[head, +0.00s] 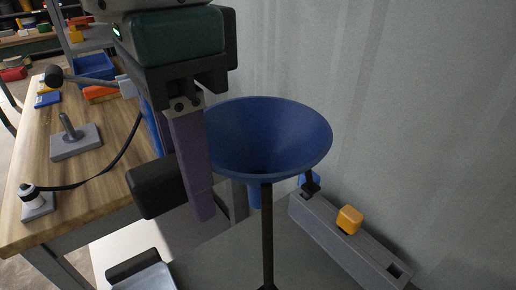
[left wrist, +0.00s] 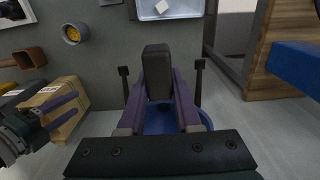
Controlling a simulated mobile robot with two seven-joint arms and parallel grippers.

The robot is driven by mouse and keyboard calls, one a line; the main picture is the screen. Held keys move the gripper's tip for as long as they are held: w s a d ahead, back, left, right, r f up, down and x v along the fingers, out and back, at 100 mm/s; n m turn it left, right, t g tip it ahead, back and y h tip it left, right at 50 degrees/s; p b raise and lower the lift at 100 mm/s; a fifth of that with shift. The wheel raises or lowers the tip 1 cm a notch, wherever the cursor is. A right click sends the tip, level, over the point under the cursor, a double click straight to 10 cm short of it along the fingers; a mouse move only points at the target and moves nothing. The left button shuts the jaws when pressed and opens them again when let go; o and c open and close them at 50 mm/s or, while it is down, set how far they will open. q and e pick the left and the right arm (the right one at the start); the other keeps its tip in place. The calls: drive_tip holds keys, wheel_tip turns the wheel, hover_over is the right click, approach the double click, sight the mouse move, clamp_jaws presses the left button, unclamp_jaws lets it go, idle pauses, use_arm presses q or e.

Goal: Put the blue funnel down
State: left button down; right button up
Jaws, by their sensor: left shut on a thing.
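The blue funnel (head: 268,140) has its wide mouth facing up, roughly level, to the right of my left gripper (head: 198,203) in the head view. Its spout shows below the cone. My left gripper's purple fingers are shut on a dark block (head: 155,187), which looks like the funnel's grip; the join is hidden. In the left wrist view the block (left wrist: 158,70) sits between the fingers, with the blue funnel (left wrist: 165,120) partly hidden behind them. My right gripper (left wrist: 76,105) appears at the left there, its two purple fingers apart and empty.
Thin black posts (head: 267,235) stand close to the funnel; whether they touch it is unclear. A grey bar with an orange block (head: 349,219) lies right. A wooden bench (head: 95,190) is left, and a corrugated wall (head: 420,110) is behind. A cardboard box (left wrist: 68,120) is near my right gripper.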

use_arm(q)
wheel_tip(320, 180, down, 20)
drive_tip(key=b, duration=0.5)
drive_tip(key=shift+r, duration=0.25)
drive_tip(key=shift+s+f, duration=0.1)
drive_tip(key=c, duration=0.6)
unclamp_jaws()
drive_tip(key=shift+f, duration=0.1)
